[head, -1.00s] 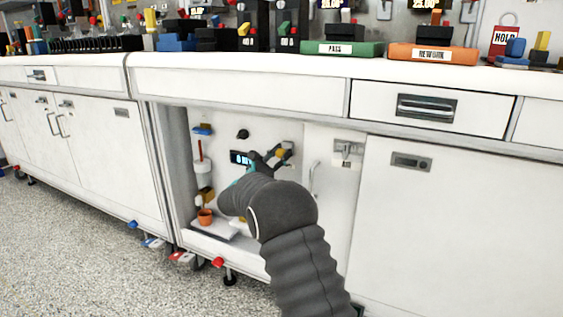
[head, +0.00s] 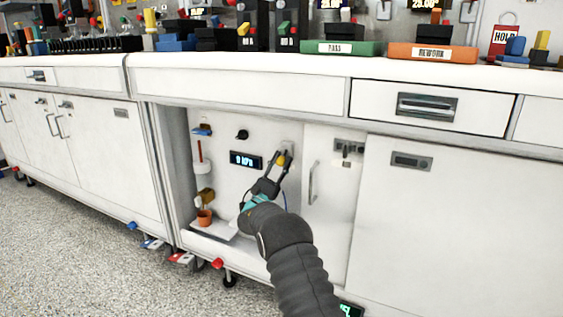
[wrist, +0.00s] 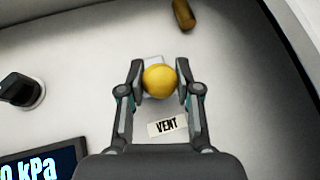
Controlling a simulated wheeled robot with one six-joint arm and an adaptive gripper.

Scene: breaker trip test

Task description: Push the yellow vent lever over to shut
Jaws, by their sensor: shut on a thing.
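The yellow vent lever shows as a round yellow knob (wrist: 159,81) in the wrist view, on a pale mount on the white panel, just above the VENT label (wrist: 167,126). In the head view the yellow knob (head: 281,159) is at the upper right of the open recess. My gripper (wrist: 159,82) has its two fingers on either side of the knob, shut on it. In the head view my gripper (head: 280,161) reaches up to the knob from below. The lever's arm is hidden behind the knob.
A pressure display (head: 245,160) reading in kPa sits left of the lever; it also shows in the wrist view (wrist: 42,165). A black knob (wrist: 20,91) is on the panel at left. An orange cup (head: 205,216) stands low in the recess. A door with a handle (head: 313,181) is at right.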

